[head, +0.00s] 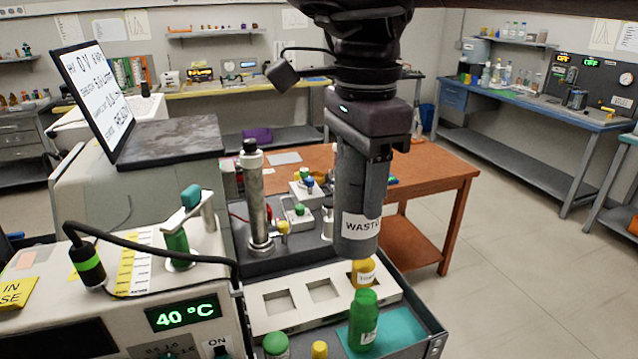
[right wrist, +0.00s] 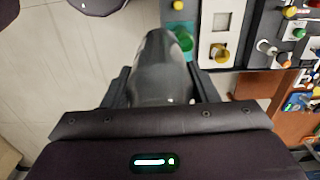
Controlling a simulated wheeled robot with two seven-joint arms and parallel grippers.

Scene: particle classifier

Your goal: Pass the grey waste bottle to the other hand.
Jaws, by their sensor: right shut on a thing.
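The grey waste bottle (head: 357,205) hangs upright in the head view, its white label reading "WASTE" near its lower end. My right gripper (head: 375,150) is shut on its upper part and holds it above the bottle rack. In the right wrist view the bottle (right wrist: 160,75) sits between the two fingers of my right gripper (right wrist: 155,90). My left gripper is not in view.
Below the bottle is a white rack (head: 262,320) with square openings and a yellow bottle (head: 362,273). A green bottle (head: 363,320) stands on a teal mat (head: 405,325). A metal column (head: 254,200) rises to the left. Open floor lies to the right.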

